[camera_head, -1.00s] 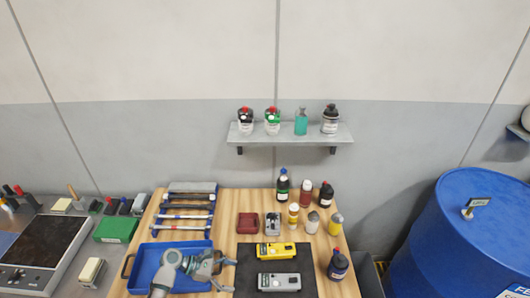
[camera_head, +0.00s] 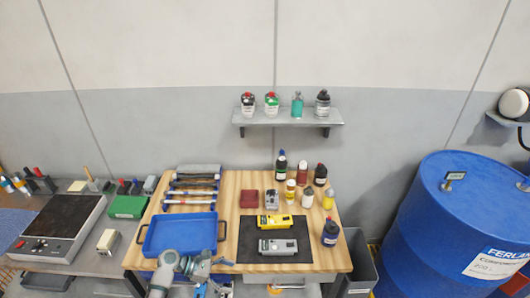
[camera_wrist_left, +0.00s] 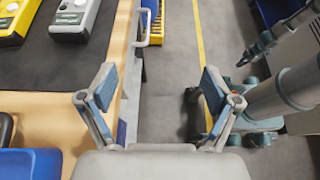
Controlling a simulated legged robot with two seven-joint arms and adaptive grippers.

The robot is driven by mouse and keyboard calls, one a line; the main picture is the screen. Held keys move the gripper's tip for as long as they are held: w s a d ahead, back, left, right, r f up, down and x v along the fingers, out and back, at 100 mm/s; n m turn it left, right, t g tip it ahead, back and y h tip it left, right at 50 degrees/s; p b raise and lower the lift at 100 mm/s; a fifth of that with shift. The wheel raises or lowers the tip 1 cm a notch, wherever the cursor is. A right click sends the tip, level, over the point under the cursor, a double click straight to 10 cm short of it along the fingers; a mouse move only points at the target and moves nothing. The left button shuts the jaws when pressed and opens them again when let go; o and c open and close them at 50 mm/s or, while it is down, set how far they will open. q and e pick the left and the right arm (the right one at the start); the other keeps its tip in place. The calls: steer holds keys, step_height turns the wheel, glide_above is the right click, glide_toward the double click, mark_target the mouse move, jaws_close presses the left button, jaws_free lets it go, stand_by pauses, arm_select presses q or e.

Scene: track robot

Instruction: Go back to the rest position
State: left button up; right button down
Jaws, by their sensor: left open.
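My left gripper (camera_head: 205,264) is at the front edge of the wooden table (camera_head: 232,226), near the front of the blue tray (camera_head: 180,232). In the left wrist view its two fingers (camera_wrist_left: 160,90) are spread apart with nothing between them, over the table's edge and the grey floor. A yellow device (camera_head: 275,221) and a grey device (camera_head: 278,246) lie on a black mat (camera_head: 245,254) to its right. Both also show at the top left of the left wrist view. My right gripper is not clearly seen in the head view.
A large blue barrel (camera_head: 440,240) stands at the right, with a grey bin (camera_head: 358,262) beside the table. Several bottles (camera_head: 291,190) and hammers (camera_head: 190,193) stand or lie at the table's back. A scale (camera_head: 58,228) is on the left bench. A shelf (camera_head: 290,118) hangs above.

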arm_select(q)
steer(key=s+f+m+t+y, duration=0.1)
steer(key=s+f+m+y, duration=0.6)
steer(key=s+f+m, duration=0.7)
steer(key=s+a+r+m+t+y, duration=0.1)
steer(key=s+a+r+m+y, duration=0.2)
steer(key=s, duration=0.4)
steer(key=s+a+r+m+t+y, duration=0.1)
steer(key=s+a+r+m+y, duration=0.15)
steer(key=s+a, duration=0.4)
steer(key=s+f+g, duration=0.1)
steer(key=s+f, duration=0.2)
steer(key=f, duration=2.5)
steer(key=s+a+f+g, duration=0.1)
steer(key=s+a+f, duration=0.1)
steer(key=s+f, duration=1.2)
steer(key=s+m, duration=0.1)
steer(key=s, duration=0.2)
steer(key=shift+a+f, duration=0.15)
steer(key=shift+f, duration=0.1)
steer(key=shift+s, duration=0.1)
arm_select(e)
steer(key=shift+d, duration=0.1)
